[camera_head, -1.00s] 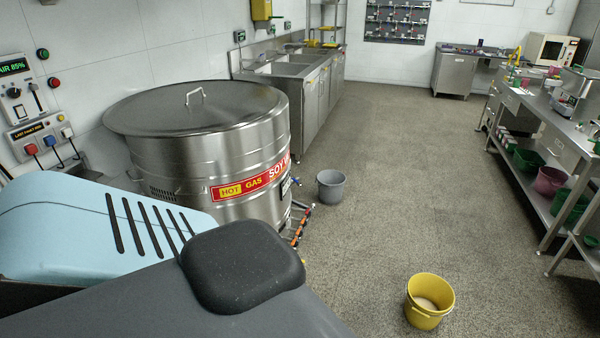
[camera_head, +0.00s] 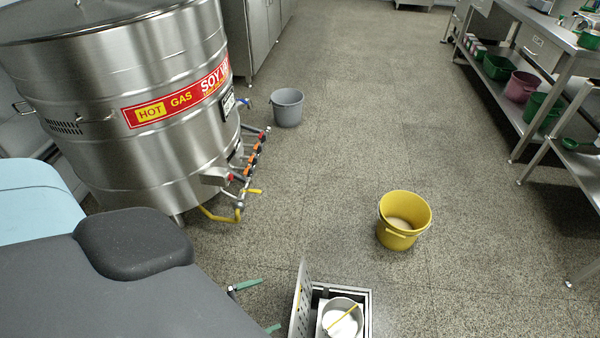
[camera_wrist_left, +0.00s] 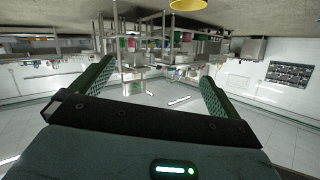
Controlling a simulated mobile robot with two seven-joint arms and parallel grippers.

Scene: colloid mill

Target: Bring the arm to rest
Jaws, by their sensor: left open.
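My left gripper (camera_head: 260,306) shows only by its two green fingers at the lower edge of the head view, beside my dark arm cover. The fingers are apart, with bare floor between them. In the left wrist view the gripper (camera_wrist_left: 157,70) has its two green ridged fingers spread wide, with nothing between them. The wrist picture appears upside down. My right gripper is in neither view.
A steel soy milk vat (camera_head: 170,110) stands left, its valve pipes (camera_head: 245,170) low at its side. An open floor box (camera_head: 367,310) lies near the fingers. A yellow bucket (camera_head: 393,238) and grey bucket (camera_head: 288,108) stand on the floor. Shelving (camera_head: 505,100) lines the right.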

